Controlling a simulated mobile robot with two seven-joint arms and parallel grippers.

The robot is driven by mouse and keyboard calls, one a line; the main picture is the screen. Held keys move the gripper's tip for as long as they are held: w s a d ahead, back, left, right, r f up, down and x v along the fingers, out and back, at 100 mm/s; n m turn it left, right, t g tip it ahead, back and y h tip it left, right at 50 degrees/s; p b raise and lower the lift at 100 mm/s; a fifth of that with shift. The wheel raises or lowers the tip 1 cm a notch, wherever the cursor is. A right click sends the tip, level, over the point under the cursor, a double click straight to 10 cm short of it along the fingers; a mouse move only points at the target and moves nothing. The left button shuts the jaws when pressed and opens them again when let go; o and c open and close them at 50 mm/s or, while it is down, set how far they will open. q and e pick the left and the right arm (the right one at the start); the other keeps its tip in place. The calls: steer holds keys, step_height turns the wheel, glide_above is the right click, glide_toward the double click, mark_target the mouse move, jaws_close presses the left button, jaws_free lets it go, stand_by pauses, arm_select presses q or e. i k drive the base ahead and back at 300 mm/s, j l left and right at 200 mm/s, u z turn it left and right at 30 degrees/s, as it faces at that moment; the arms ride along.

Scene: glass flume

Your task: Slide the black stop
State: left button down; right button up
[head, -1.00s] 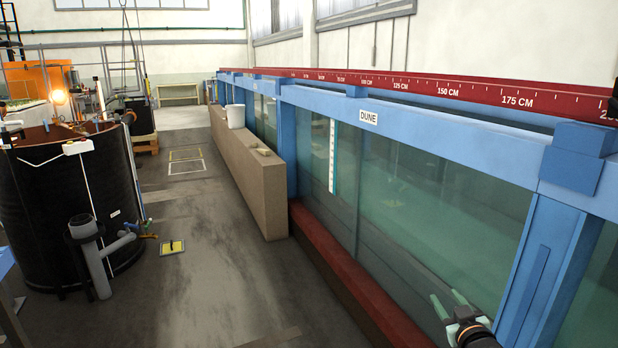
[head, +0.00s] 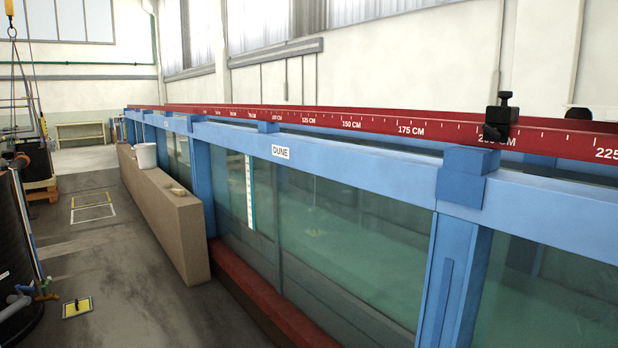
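The black stop (head: 499,117) sits on the red rail (head: 380,126) on top of the flume, at about the 200 CM mark, whose label it partly covers. It has a small knob on top and stands upright. The rail carries white marks; 150 CM, 175 CM and 225 CM are readable. Neither of my grippers is in view.
The glass flume has a blue frame (head: 350,172) with a DUNE label (head: 281,152) and a post in front of the rail.

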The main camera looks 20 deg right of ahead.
mark_target(500, 117)
steer(key=i+l+z, duration=0.2)
steer(key=l, duration=0.4)
steer(key=i+l+z, duration=0.15)
steer(key=i+l, duration=0.15)
steer(key=l, duration=0.25)
steer(key=i+l+z, duration=0.2)
steer(key=l, duration=0.3)
steer(key=i+l+z, duration=0.2)
steer(key=i+l, duration=0.25)
